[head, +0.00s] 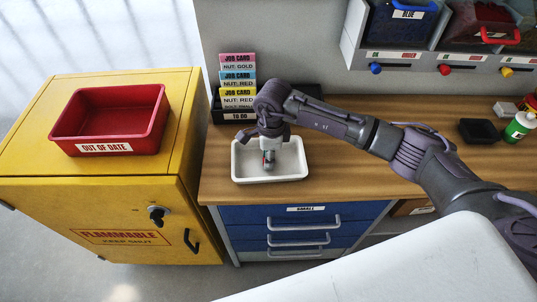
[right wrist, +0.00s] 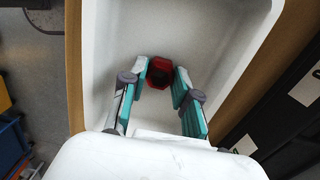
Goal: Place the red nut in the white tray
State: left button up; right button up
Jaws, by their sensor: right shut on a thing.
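The white tray (head: 290,165) stands on the wooden workbench near its left end. My right gripper (head: 268,162) points down inside the tray's outline. In the right wrist view, the red nut (right wrist: 160,70) sits between the fingertips of my right gripper (right wrist: 161,80), which are shut on it. The white tray (right wrist: 112,50) fills the background behind the nut. I cannot tell whether the nut touches the tray floor. In the head view the nut is hidden by the gripper. My left gripper is not in view.
A yellow cabinet (head: 110,200) with a red "out of date" tray (head: 112,120) stands to the left. Job cards (head: 238,85) stand in a black holder behind the white tray. Bins (head: 400,30) hang at upper right. A small black tray (head: 478,131) and a green bottle (head: 519,126) stand right.

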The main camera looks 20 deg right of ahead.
jog(key=shift+f, duration=0.1)
jog(key=o, duration=0.9)
jog(key=shift+r, duration=0.6)
jog(key=shift+s+d+r+b, duration=0.1)
jog(key=shift+r+b, duration=0.3)
jog(key=shift+r, duration=1.45)
jog(key=shift+w+d+r+b, duration=0.15)
jog(key=shift+r+b, duration=0.25)
jog(key=shift+r, duration=1.45)
jog(key=shift+s+d+r+b, duration=0.15)
jog(key=shift+r+b, duration=0.25)
jog(key=shift+r, duration=1.45)
jog(key=shift+a, duration=0.1)
